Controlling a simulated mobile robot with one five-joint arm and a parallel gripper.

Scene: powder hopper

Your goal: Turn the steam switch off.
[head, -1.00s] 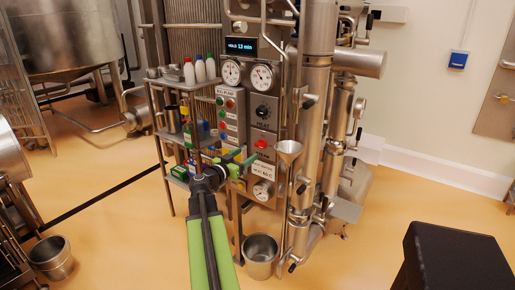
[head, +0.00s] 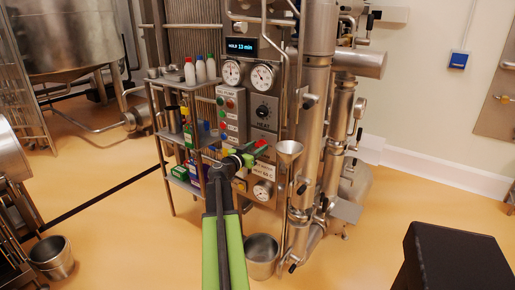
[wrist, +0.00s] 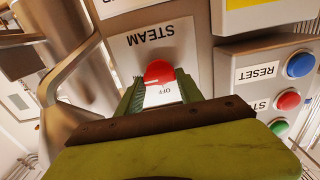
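The steam switch (wrist: 158,72) is a red knob on a grey panel. In the wrist view its STEAM label (wrist: 160,35) appears upside down, and an OFF marking shows on a white plate (wrist: 162,94) between my fingers. My gripper (wrist: 158,88) has one green finger to each side of the lower part of the knob. The fingers are apart, and I cannot tell whether they touch it. In the head view my gripper (head: 252,152) reaches the panel and partly covers the red switch (head: 261,146).
A shelf rack (head: 180,130) with bottles and boxes is to the left. Blue, red and green buttons (wrist: 299,64) sit beside the switch. A bucket (head: 261,256) stands on the floor below.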

